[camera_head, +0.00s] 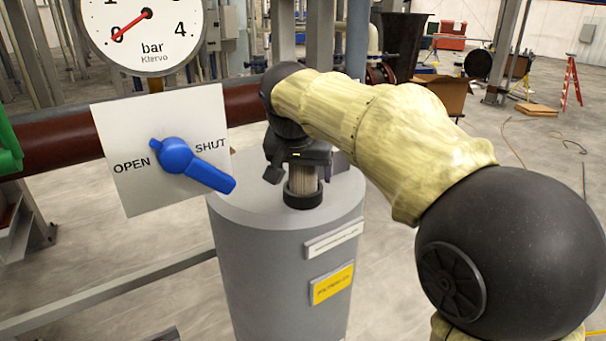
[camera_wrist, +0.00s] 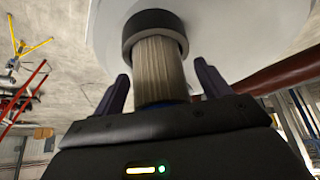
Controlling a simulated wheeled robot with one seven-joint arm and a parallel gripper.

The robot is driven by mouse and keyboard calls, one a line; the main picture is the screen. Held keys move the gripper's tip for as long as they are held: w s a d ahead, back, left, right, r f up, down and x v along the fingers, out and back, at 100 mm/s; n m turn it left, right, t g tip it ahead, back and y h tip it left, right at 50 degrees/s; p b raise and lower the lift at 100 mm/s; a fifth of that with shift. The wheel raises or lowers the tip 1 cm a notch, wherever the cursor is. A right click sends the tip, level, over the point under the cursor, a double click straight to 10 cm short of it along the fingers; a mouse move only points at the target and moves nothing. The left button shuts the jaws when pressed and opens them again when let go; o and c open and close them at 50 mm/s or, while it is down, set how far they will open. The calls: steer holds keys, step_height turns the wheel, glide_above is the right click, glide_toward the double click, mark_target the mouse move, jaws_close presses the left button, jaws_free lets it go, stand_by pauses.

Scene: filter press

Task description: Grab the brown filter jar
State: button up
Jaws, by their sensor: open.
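The brown filter jar (camera_head: 304,179) is a ribbed, pale brown cylinder. It stands upright with its lower end in a black ring (camera_head: 303,196) on top of the grey drum (camera_head: 237,213). My gripper (camera_head: 300,166) is above the drum, open around the jar. In the wrist view the jar (camera_wrist: 160,70) is between the two dark fingers of my gripper (camera_wrist: 161,77), with a gap on each side.
A white panel with a blue valve handle (camera_head: 190,166) marked OPEN and SHUT stands left of my gripper, its lever pointing lower right. A pressure gauge (camera_head: 146,30) is above it. A brown-red pipe (camera_head: 60,141) runs behind. The drum top around the ring is bare.

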steer(key=c, duration=1.1)
steer(key=shift+r+b, duration=0.6)
steer(key=shift+r, duration=4.4)
